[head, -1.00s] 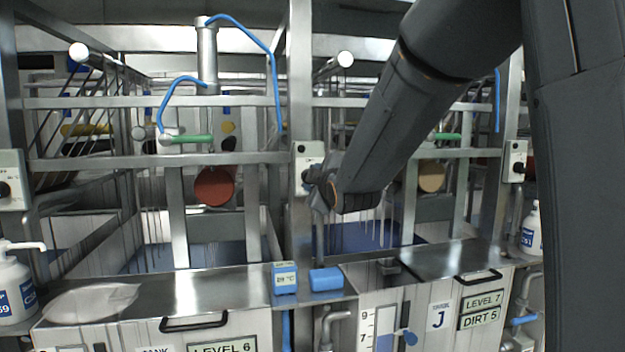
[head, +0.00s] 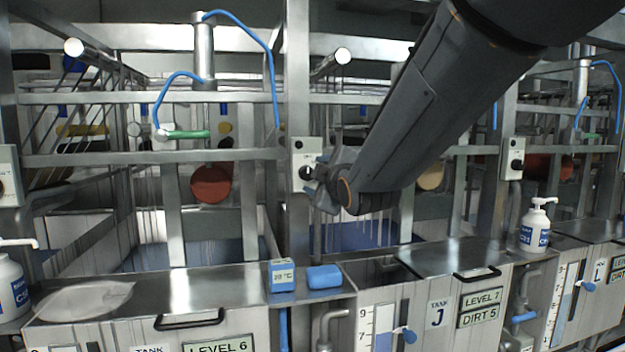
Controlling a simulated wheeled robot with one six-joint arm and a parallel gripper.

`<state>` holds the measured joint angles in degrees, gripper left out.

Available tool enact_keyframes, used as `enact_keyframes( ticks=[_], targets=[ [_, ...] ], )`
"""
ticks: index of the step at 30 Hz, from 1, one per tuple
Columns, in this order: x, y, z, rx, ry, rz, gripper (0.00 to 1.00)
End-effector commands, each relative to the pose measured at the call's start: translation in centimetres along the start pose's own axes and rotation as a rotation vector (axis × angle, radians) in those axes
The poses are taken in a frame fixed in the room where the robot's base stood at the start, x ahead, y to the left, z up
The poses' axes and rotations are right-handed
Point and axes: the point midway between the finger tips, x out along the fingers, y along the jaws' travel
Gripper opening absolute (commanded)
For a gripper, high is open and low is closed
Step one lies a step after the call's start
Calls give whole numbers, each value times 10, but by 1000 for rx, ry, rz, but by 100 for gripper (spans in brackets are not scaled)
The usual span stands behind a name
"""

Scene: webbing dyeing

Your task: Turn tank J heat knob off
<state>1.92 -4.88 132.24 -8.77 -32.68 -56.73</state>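A pale control box (head: 299,160) with a dark knob (head: 306,173) is on the steel post at the upper left of tank J (head: 420,318). The tank carries signs reading TANK J, LEVEL 7 and DIRT 5. My gripper (head: 314,184) is at the right side of this box, right by the knob. The arm comes in from the upper right. The fingers are small and partly overlap the knob, so I cannot tell whether they touch it or how far apart they are. The knob's pointer is too small to read.
Another knob box (head: 513,158) is on the post to the right. A blue thermometer block (head: 283,275) and a blue sponge-like block (head: 325,277) sit on the ledge below. A white pump bottle (head: 536,226) stands right of tank J. Steel rails cross behind the arm.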

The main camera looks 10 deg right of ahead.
Motion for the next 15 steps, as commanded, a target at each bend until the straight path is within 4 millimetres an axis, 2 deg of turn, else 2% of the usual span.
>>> enact_keyframes(
  ticks=[6,15],
  targets=[
    [-15,-1,0,0,-1,-1,51],
    [-17,-1,0,0,-1,-1,51]
  ],
)
